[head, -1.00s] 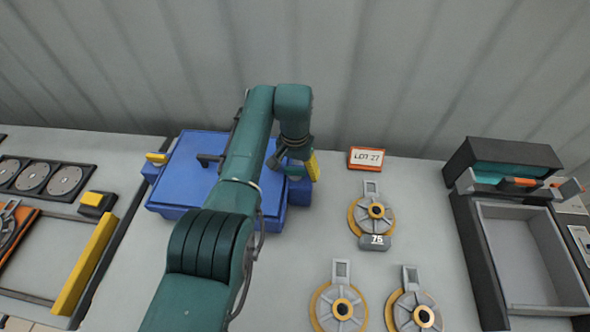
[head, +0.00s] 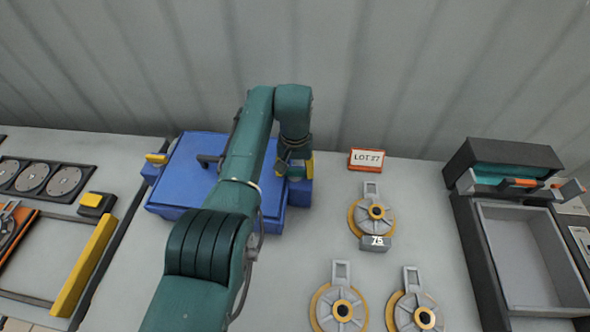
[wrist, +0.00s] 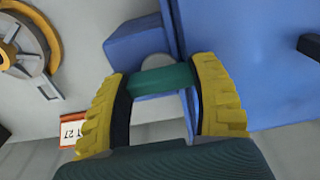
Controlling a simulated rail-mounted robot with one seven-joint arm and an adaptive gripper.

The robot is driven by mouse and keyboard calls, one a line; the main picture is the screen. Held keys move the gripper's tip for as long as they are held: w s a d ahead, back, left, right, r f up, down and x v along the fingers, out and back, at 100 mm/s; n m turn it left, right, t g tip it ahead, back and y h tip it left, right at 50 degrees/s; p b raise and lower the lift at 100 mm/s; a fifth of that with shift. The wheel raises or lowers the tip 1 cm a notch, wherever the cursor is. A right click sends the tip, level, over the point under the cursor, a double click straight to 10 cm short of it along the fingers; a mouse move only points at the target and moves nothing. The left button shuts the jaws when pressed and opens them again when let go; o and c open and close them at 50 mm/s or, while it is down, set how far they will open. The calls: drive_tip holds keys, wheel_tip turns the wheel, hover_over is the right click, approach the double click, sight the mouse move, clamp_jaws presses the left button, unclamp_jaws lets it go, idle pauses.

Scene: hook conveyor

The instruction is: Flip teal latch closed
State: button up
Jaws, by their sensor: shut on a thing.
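The blue case (head: 180,195) stands at the back left with its lid down. The teal latch (wrist: 160,80) shows in the wrist view as a short bar beside the case's side block (wrist: 140,42). My gripper (wrist: 162,76) has its yellow fingers on either end of the bar and is shut on it. In the head view my gripper (head: 296,170) is at the case's right side, and my wrist hides the latch there. How far the latch is turned is hard to tell.
A yellow latch (head: 157,158) is on the case's left side. A LOT 27 sign (head: 366,159) and a grey-orange disc part (head: 373,214) stand to the right, with more discs nearer. An open grey bin (head: 525,255) is far right.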

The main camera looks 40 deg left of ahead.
sight(295, 170)
drive_tip(key=o, duration=1.2)
wheel_tip(295, 170, up, 12)
drive_tip(key=shift+r, duration=0.1)
